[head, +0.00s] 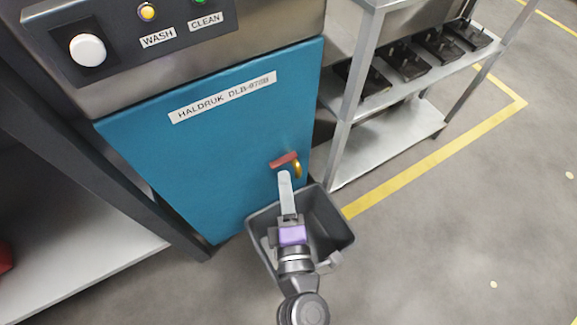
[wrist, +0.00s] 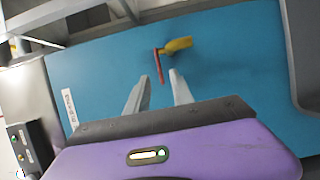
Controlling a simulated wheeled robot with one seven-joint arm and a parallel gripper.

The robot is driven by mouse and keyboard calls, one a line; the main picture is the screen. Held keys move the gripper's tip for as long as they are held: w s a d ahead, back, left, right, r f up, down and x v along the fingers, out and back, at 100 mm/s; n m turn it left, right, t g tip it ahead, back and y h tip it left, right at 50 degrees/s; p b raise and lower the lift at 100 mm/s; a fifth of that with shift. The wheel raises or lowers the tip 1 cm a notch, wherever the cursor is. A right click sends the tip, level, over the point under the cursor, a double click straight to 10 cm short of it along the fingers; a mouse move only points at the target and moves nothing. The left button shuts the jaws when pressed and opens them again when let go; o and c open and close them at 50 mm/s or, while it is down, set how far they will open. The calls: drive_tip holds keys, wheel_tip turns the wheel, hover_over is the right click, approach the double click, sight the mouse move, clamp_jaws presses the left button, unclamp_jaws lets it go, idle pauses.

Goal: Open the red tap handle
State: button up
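The red tap handle (head: 284,160) sits on the lower right of the blue machine panel (head: 200,150), with a brass spout (head: 297,170) beside it. In the wrist view the red handle (wrist: 159,66) appears as a thin bar beside the yellow brass tap (wrist: 178,45). My gripper (head: 285,174) is just below the handle in the head view. In the wrist view my gripper (wrist: 155,78) has its two pale fingers spread apart, with the handle's near end between or just ahead of their tips. Whether they touch it I cannot tell.
A dark grey bin (head: 335,222) stands under the tap, below my arm. A metal rack (head: 385,95) with black parts stands to the right. A dark frame with a pale shelf (head: 80,255) is at the left. Open floor (head: 460,220) lies right.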

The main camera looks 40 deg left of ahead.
sight(284, 160)
drive_tip(key=shift+x, duration=2.45)
drive_tip(key=shift+s, duration=0.1)
clamp_jaws()
